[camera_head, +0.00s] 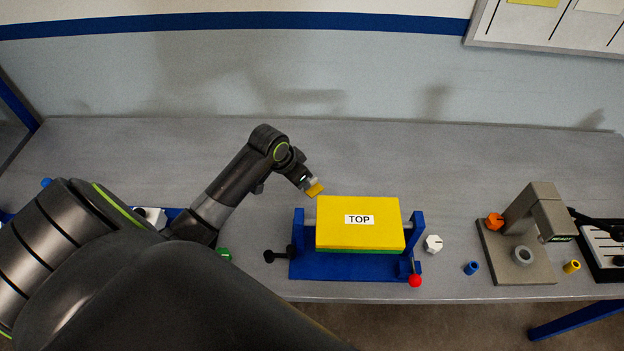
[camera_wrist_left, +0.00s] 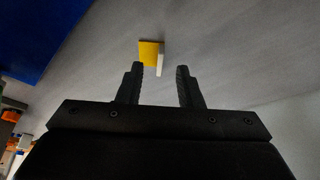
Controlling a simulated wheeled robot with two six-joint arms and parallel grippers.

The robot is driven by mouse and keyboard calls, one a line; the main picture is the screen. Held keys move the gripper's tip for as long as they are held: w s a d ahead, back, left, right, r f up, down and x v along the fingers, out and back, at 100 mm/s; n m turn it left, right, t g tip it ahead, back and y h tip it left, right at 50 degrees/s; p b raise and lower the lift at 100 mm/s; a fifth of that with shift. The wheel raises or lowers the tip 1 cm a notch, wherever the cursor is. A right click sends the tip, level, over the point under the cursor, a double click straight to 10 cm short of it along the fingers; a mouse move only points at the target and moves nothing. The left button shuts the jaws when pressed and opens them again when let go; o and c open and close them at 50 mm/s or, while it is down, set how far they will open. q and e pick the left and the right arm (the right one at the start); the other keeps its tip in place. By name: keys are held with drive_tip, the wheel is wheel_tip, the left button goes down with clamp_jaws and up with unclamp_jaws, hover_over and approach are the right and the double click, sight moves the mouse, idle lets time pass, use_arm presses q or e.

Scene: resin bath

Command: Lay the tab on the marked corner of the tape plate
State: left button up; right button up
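A small yellow tab (camera_head: 315,189) with a pale edge shows at the tip of my left gripper (camera_head: 304,181), just left of the yellow block. In the left wrist view the tab (camera_wrist_left: 150,56) lies just beyond the fingertips, closer to the left finger in the picture. My left gripper (camera_wrist_left: 160,72) is open there, with a clear gap between its fingers. I cannot tell whether the tab touches a finger or the table. I cannot make out a tape plate or a marked corner for sure. My right gripper is not in view.
A yellow block labelled TOP (camera_head: 345,236) sits in a blue stand (camera_head: 340,271) with a red knob (camera_head: 415,281). To the right are a white hexagonal piece (camera_head: 433,243), a blue ring (camera_head: 471,268) and a beige press (camera_head: 519,266). The table's back strip (camera_head: 450,160) is clear.

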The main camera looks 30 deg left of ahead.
sight(314, 188)
use_arm(q)
drive_tip(key=shift+w+p+x, duration=0.15)
drive_tip(key=shift+p+x, duration=0.2)
drive_tip(key=shift+x, duration=0.9)
drive_tip(key=shift+w+p+x, duration=0.15)
drive_tip(key=shift+p+x, duration=0.15)
drive_tip(key=shift+x, duration=0.95)
drive_tip(key=shift+r, duration=0.1)
drive_tip(key=shift+c, duration=0.4)
clamp_jaws()
